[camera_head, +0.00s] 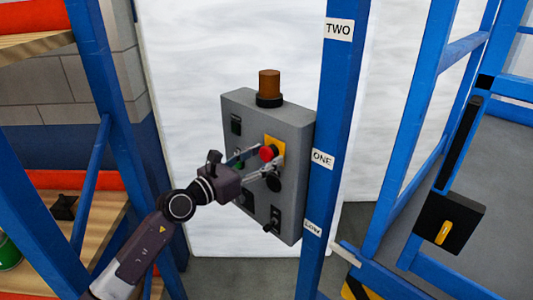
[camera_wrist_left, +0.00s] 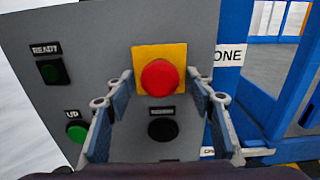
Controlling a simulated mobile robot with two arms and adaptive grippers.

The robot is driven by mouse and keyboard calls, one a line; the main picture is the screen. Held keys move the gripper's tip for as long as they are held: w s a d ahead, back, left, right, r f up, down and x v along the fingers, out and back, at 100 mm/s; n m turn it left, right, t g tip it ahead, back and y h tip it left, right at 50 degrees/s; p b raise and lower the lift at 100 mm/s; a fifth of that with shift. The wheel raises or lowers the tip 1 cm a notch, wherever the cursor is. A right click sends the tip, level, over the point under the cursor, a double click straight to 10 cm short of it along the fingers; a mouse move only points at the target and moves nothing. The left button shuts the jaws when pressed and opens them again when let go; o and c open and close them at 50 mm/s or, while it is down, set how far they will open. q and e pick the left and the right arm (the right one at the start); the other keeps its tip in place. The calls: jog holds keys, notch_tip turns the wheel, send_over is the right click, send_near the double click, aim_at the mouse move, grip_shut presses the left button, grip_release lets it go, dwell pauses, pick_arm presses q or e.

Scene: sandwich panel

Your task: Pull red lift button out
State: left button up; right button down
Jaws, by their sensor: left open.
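The red lift button (camera_head: 268,153) is a round red knob on a yellow square plate, on the front of a grey control box (camera_head: 238,106). In the left wrist view the red button (camera_wrist_left: 160,77) shows whole, on its yellow plate (camera_wrist_left: 179,54). My left gripper (camera_head: 263,164) is open in front of the box. In the left wrist view its two fingers (camera_wrist_left: 160,98) stand to the left and right of the red button, with a gap on each side. I cannot tell whether the fingertips reach past the knob. My right gripper is not in view.
A green UP button (camera_wrist_left: 77,131), a green READY light (camera_wrist_left: 53,71) and a black button (camera_wrist_left: 163,129) surround the red one. An amber beacon (camera_head: 269,84) tops the box. A blue post (camera_head: 338,110) stands close at the box's right. Shelving (camera_head: 112,105) stands at left.

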pick_arm(q)
jog(key=shift+w+d, duration=0.35)
jog(key=shift+w, duration=0.05)
